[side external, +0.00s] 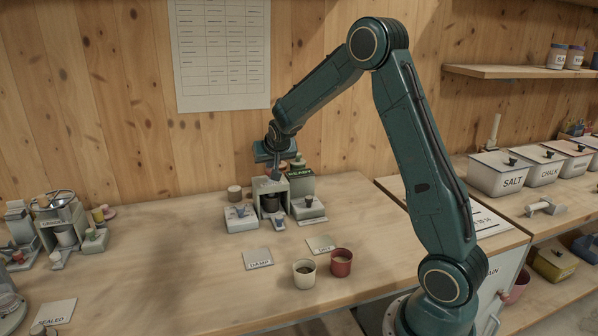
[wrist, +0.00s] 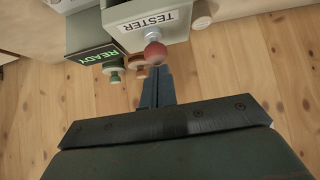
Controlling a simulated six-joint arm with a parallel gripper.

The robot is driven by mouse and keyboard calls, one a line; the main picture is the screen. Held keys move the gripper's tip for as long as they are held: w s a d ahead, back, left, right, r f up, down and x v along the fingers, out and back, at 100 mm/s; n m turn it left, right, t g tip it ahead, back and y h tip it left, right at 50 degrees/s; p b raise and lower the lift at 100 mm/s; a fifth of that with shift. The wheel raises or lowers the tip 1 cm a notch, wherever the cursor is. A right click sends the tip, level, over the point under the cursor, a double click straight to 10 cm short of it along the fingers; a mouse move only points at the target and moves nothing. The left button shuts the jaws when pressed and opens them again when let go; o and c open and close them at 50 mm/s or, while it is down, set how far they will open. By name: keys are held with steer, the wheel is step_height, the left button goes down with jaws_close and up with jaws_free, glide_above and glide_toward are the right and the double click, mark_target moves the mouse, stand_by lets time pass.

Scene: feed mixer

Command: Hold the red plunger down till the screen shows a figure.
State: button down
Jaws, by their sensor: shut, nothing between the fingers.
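The tester (side external: 258,186) is a pale box standing on the bench; its label also shows upside down in the wrist view (wrist: 148,22). Its red plunger (wrist: 155,53) is a round knob on a pale collar. My gripper (wrist: 157,72) is shut and empty, its fingertips close to the red knob; I cannot tell whether they touch. In the side view my gripper (side external: 276,176) points down over the tester, and I cannot make out the plunger there. The dark screen (wrist: 95,57) reads READY in green; it also shows in the side view (side external: 299,172).
Pale blocks with knobs flank the tester, left (side external: 240,225) and right (side external: 308,213). In front lie a DAMP card (side external: 258,259) and another card (side external: 321,245), with a white cup (side external: 304,280) and a red cup (side external: 341,267). The bench's left middle is clear.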

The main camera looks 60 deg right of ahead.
steer(key=shift+s+f, duration=0.1)
steer(key=shift+f, duration=0.6)
steer(key=shift+s+a+f, duration=0.1)
steer(key=shift+a+f, duration=0.05)
steer(key=shift+f, duration=0.05)
stand_by(0.8)
steer(key=shift+r, duration=0.5)
steer(key=w+d+r+v, duration=0.1)
steer(key=r+v, duration=0.1)
steer(key=v, duration=1)
steer(key=shift+w+r, duration=0.15)
steer(key=shift+r, duration=0.15)
steer(key=shift+d, duration=0.15)
